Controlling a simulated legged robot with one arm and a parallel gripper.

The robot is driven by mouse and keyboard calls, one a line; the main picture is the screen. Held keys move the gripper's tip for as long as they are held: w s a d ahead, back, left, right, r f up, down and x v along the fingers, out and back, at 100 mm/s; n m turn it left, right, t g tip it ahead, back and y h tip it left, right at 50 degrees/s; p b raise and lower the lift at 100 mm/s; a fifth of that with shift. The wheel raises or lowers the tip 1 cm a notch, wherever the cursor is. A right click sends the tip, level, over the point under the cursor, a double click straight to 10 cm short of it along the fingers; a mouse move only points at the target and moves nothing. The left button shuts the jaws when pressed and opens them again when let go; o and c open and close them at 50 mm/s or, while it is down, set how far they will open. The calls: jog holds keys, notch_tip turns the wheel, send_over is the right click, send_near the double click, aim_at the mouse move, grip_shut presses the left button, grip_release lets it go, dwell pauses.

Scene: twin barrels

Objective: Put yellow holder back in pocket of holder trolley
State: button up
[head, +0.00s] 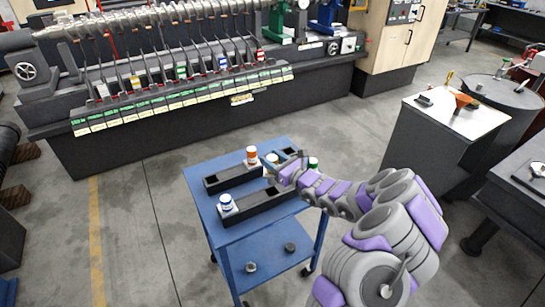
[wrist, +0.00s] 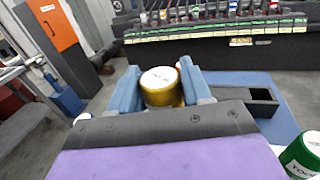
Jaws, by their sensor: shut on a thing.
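The yellow holder (wrist: 162,92), with a white lettered top, sits between the two blue fingers of my gripper (wrist: 159,76) in the wrist view. My gripper is shut on it. In the head view my gripper (head: 284,163) is over the far part of the blue holder trolley (head: 240,240), and the yellow holder is mostly hidden there. The trolley carries two black pocket racks, a far one (head: 222,180) and a near one (head: 258,209). An empty pocket (wrist: 262,95) shows beside the right finger in the wrist view. I cannot tell whether the holder touches a rack.
An orange holder (head: 251,156) stands in the far rack, a blue holder (head: 227,203) at the near rack's left end. A green holder (head: 314,163) stands close to my gripper. A long machine (head: 180,110) lies behind; a white-topped cabinet (head: 455,120) is at right.

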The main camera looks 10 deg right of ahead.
aim_at(272, 179)
jog(key=shift+f+b, duration=0.5)
jog(key=shift+f, duration=1.35)
jog(key=shift+s, duration=0.1)
jog(key=shift+f+b, duration=1.65)
jog(key=shift+f, duration=1.35)
dwell(0.5)
jog(key=o, duration=1.3)
jog(key=p+v, duration=0.4)
jog(key=v, duration=1.3)
jog(key=shift+s+d+p, duration=0.15)
jog(key=shift+s+p, duration=0.05)
jog(key=shift+p, duration=0.2)
